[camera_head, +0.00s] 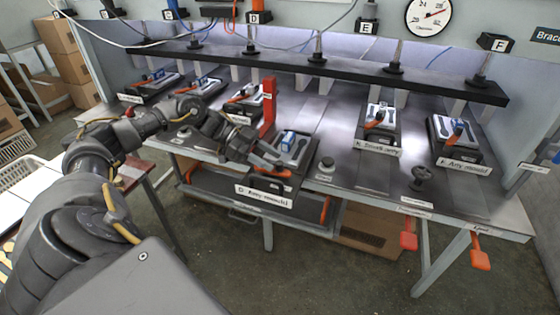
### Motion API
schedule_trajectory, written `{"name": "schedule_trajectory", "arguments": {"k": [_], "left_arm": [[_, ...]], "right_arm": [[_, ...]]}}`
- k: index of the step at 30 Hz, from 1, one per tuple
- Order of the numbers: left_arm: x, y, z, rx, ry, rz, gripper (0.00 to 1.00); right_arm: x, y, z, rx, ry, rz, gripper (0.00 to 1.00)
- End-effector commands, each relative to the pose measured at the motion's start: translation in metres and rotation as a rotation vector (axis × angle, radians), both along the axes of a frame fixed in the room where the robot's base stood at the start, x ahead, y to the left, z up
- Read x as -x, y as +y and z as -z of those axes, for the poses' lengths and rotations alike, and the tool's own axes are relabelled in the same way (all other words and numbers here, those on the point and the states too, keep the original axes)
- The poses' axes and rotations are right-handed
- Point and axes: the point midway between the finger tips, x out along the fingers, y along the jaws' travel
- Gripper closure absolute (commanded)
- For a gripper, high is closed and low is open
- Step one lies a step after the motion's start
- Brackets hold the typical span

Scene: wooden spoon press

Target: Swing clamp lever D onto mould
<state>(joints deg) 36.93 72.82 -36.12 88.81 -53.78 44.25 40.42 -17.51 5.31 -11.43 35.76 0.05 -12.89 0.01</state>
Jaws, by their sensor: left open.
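Mould D (303,152) is a dark block with a pale top and a blue-and-white piece (288,141) on it, behind the label "D. Amy mould" (263,193). An upright red bar (268,103) stands just behind and left of this mould; I cannot tell for sure that it is clamp lever D. My left gripper (279,164) is open at the front left of mould D, with its fingers pointing right. The fingers and wrist hide part of the mould's left side. I cannot tell whether they touch anything. My right gripper is not in view.
Other moulds stand left and right, including one (378,132) with an orange lever lying across it. A dark rail (320,67) with nozzles runs above the bench. A black knob (419,178) stands at the front right. Red-orange tags (408,240) hang from the front edge.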

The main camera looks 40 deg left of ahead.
Motion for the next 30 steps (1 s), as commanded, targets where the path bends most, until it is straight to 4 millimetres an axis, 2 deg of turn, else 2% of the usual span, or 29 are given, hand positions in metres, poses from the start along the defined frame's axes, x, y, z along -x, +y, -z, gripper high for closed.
{"name": "schedule_trajectory", "arguments": {"k": [3,7,19,27,29,30], "left_arm": [[-0.005,-0.018,0.005,0.003,-0.001,0.003,0.56],[-0.01,-0.029,0.011,0.002,0.0,0.002,0.56],[-0.012,-0.034,0.015,0.0,-0.001,0.0,0.56],[-0.012,-0.034,0.015,0.0,-0.001,0.0,0.91],[-0.012,-0.034,0.015,0.0,-0.001,0.0,0.99],[-0.012,-0.034,0.015,0.0,-0.001,0.0,1.0]], "right_arm": [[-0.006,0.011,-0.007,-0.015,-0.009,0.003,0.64],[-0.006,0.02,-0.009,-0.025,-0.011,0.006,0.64],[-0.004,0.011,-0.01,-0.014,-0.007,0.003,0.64],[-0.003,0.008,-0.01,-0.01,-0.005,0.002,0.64],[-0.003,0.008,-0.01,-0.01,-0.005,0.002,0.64],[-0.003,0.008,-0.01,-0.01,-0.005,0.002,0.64]]}}
